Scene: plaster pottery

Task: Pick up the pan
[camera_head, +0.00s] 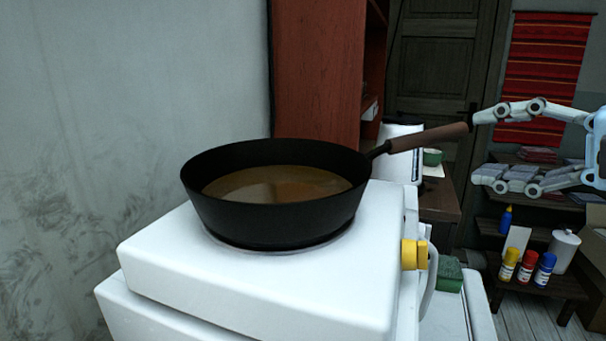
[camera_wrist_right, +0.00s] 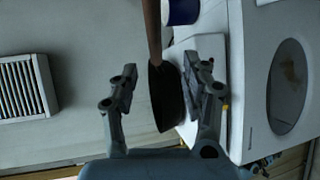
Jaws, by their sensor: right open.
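The pan (camera_head: 275,220) is black and round, with brownish liquid inside, and sits level on a white stove (camera_head: 250,290). Its brown handle (camera_head: 428,137) points right and slightly up. My right gripper (camera_head: 477,149) is open and empty at the right, just beyond the handle's end. Its upper fingertip appears close to that end; I cannot tell if they touch. In the right wrist view, the pan (camera_wrist_right: 166,97) and brown handle (camera_wrist_right: 152,30) appear between the two spread fingers (camera_wrist_right: 160,72). My left gripper is not in view.
A yellow knob (camera_head: 414,254) is on the stove's right side. A red-brown cabinet (camera_head: 318,75) stands behind the pan.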

